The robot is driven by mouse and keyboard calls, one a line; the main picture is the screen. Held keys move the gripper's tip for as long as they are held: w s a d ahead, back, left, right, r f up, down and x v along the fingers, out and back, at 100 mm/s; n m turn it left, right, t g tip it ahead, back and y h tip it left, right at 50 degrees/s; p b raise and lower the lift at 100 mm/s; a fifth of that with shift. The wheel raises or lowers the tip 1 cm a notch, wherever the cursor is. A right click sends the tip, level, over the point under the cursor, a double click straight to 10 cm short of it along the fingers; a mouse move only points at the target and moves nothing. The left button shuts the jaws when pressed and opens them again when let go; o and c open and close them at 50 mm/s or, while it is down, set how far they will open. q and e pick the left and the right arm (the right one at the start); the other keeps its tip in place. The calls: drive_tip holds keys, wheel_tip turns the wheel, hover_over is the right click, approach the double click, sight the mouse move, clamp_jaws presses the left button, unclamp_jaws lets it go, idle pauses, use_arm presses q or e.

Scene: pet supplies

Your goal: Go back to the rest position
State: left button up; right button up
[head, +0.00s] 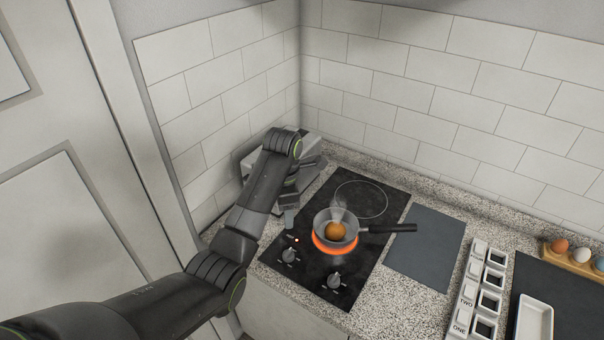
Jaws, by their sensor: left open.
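My left arm comes in from the lower left and reaches over the left side of the counter. My left gripper (289,217) points down over the left edge of the black cooktop (300,262) and is open, with nothing seen in it. It is to the left of a small pot (352,217) and apart from it in the picture. The pot holds a brown egg (335,230) and sits on the front burner (334,250), which glows orange-red. Its dark handle (395,228) points right. My right gripper is not in view.
A grey metal appliance (252,160) stands in the back left corner, partly hidden by my arm. Cooktop knobs (334,281) are at the front. A dark grey mat (425,245), labelled white holders (470,290), a white tray (535,318) and an egg rack (575,262) lie to the right.

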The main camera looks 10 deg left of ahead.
use_arm(q)
drive_tip(key=s+a+f+m+t, duration=0.1)
drive_tip(key=s+a+f+m, duration=0.4)
drive_tip(key=s, duration=0.3)
drive_tip(key=s+a+f+m+t, duration=0.1)
drive_tip(key=s+a+f+m, duration=0.2)
drive_tip(key=s+f+m, duration=0.35)
drive_tip(key=s+a+r+m+t+y, duration=0.1)
drive_tip(key=s+a+r+m, duration=0.15)
drive_tip(key=s+m, duration=0.65)
drive_tip(key=s+a+r+m+t+y, duration=0.1)
drive_tip(key=s+a+m, duration=0.15)
drive_tip(key=s, duration=1.25)
wheel_tip(320, 180, down, 31)
drive_tip(key=w+a+g+b, duration=0.1)
drive_tip(key=a+g+b, duration=0.1)
drive_tip(key=b, duration=0.5)
drive_tip(key=s+f+b, duration=0.3)
drive_tip(key=s+f, duration=0.4)
drive_tip(key=f, duration=0.4)
drive_tip(key=s+d+f+h+b, duration=0.1)
drive_tip(key=s+f+b, duration=0.2)
drive_tip(key=s+f, duration=0.5)
wheel_tip(320, 180, down, 4)
drive_tip(key=shift+s+d+f+g, duration=0.1)
drive_tip(key=shift+s+d+g, duration=0.05)
drive_tip(key=shift+d+g, duration=0.2)
